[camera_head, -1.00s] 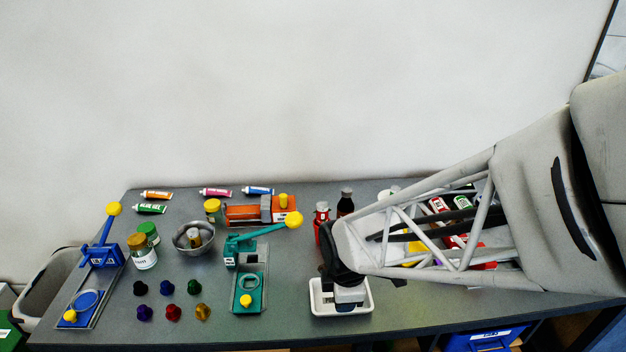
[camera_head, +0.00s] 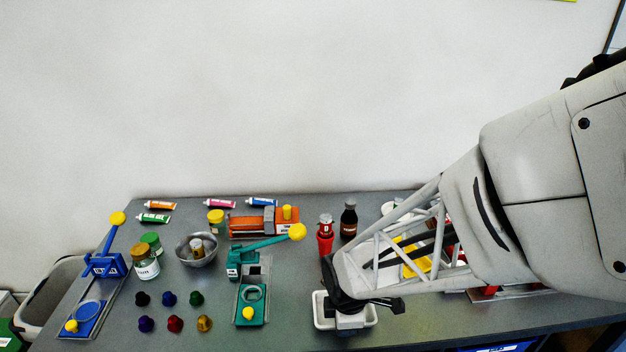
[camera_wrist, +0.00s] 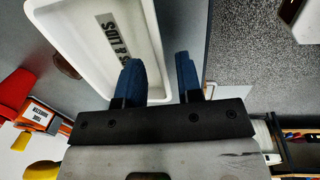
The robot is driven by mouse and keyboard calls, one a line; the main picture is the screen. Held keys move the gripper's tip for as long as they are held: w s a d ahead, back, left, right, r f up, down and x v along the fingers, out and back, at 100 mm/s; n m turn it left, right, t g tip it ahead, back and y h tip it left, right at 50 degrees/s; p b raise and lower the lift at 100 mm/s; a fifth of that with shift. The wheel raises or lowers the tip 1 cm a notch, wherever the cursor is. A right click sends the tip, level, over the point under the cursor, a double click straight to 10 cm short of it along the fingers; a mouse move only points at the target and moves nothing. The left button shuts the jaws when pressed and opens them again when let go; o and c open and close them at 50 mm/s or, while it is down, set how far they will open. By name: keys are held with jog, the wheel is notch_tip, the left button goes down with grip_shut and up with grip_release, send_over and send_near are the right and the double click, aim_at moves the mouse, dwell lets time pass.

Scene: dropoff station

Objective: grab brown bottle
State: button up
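A teal press (camera_head: 250,275) with a yellow-knobbed lever stands left of the tray. An orange device (camera_head: 255,223) is behind it. Jars, a metal bowl (camera_head: 197,249), tubes and coloured caps fill the left side. My arm covers much of the right side, including a yellow item (camera_head: 415,262).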

jog(key=shift+w+f, duration=0.1)
jog(key=shift+f, duration=0.65)
jog(key=shift+c, duration=0.2)
grip_shut()
